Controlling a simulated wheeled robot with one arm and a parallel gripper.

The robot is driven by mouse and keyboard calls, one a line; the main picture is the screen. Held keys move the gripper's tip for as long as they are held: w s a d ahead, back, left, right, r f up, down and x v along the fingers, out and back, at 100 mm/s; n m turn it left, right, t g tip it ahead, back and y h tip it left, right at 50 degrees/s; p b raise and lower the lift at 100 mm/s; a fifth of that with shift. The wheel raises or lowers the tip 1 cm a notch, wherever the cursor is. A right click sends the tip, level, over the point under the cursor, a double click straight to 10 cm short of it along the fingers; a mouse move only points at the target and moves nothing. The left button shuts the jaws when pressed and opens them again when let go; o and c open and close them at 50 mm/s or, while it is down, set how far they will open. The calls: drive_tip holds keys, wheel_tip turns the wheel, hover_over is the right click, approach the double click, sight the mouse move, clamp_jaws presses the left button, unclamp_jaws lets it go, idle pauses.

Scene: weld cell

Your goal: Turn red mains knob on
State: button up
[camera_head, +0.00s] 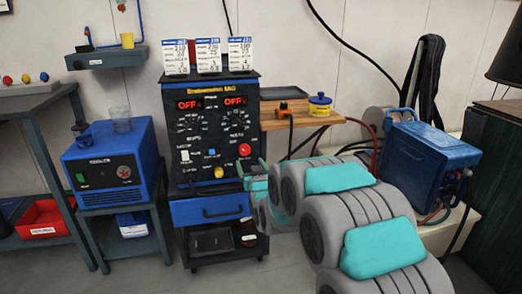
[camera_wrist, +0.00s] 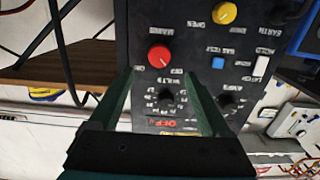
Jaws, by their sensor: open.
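The red mains knob (camera_head: 244,150) is on the lower right of the black panel of the welding machine (camera_head: 210,140). Two red displays on that panel read OFF. In the wrist view, which is upside down, the red knob (camera_wrist: 159,55) has a small light mark on its face. My gripper (camera_wrist: 162,82) is open and empty, its two greenish fingers pointing at the panel. The knob appears just beyond the fingertips, between their lines, nearer the left finger. I see no contact. In the head view my arm covers the area right of the panel's lower part.
A yellow knob (camera_wrist: 224,13) and a blue button (camera_wrist: 218,62) are close to the red knob. A wooden shelf (camera_head: 285,117) with a blue-yellow tin (camera_head: 320,105) is right of the machine. A blue box unit (camera_head: 112,165) stands left, and another blue unit (camera_head: 430,158) right.

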sight(245, 150)
drive_tip(key=shift+p+x, duration=0.55)
drive_tip(key=shift+x, duration=3.65)
drive_tip(key=shift+r, duration=0.2)
clamp_jaws()
